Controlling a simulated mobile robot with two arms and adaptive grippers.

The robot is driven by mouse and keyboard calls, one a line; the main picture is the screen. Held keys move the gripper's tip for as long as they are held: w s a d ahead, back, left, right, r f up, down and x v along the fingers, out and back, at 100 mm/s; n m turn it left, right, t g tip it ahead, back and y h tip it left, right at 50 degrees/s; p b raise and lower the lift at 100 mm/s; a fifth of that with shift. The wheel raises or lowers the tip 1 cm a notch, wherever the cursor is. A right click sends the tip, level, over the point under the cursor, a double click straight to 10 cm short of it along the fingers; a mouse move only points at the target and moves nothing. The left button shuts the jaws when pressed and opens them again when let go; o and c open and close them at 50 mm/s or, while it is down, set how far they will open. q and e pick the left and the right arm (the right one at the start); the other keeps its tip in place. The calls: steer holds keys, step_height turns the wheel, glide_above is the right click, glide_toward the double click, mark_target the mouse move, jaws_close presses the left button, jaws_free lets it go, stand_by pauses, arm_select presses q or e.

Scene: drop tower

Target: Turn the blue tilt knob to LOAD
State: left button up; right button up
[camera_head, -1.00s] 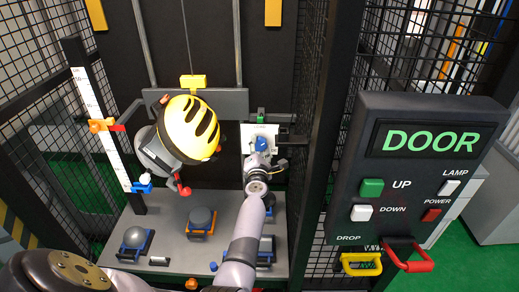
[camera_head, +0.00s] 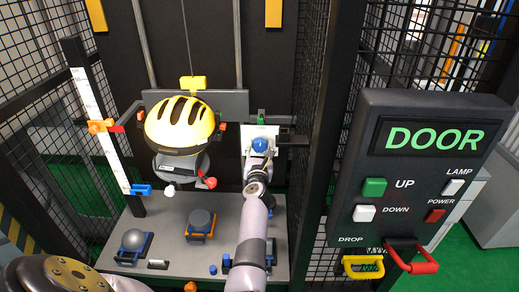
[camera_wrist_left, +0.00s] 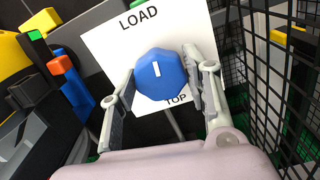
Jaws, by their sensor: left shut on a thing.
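The blue tilt knob (camera_head: 259,145) sits on a white plate (camera_head: 252,130); in the left wrist view the knob (camera_wrist_left: 160,76) lies between LOAD above and TOP below. Its white mark points up, roughly toward LOAD. My left gripper (camera_wrist_left: 162,82) is shut on the knob, one finger on each side; in the head view the gripper (camera_head: 258,155) partly covers the plate. The yellow helmet (camera_head: 180,122) with black vents sits crown up on a grey headform (camera_head: 180,165) in the tower. My right gripper is not in view.
A control panel (camera_head: 345,225) with a DOOR display stands at the right. Black mesh (camera_head: 400,50) is close to the right of my gripper. The base plate (camera_head: 170,218) holds several anvils. A white scale (camera_head: 100,125) with orange and blue markers stands left.

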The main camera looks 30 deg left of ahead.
arm_select(q)
steer(key=shift+f+n, duration=0.25)
steer(key=shift+n, duration=0.05)
steer(key=o, duration=1.2)
steer(key=shift+r, duration=0.2)
